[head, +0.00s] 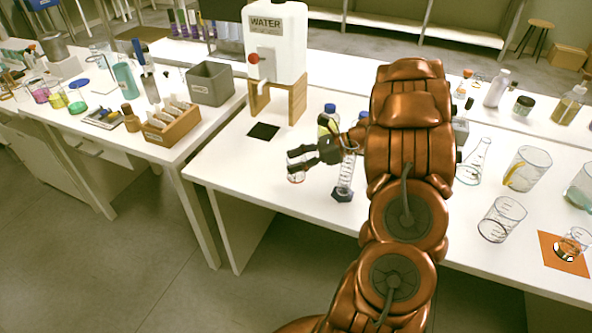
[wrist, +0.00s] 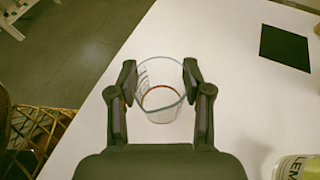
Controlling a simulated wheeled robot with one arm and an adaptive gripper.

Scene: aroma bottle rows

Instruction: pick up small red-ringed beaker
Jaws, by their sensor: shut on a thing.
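The small red-ringed beaker (wrist: 160,98) is clear glass with printed marks and a red ring. In the wrist view it stands between the two fingers of my gripper (wrist: 158,80), which are shut on its sides near the rim. In the head view the beaker (head: 296,174) is at the front left of the white table, partly covered by the dark fingers of my gripper (head: 300,158). I cannot tell whether its base touches the table.
A graduated cylinder (head: 345,175) with a dark base stands close to the right of my gripper. A blue-capped bottle (head: 327,122) is just behind it. The water dispenser (head: 277,45) on a wooden stand and a black square (head: 264,131) are farther back. The table's front edge is near.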

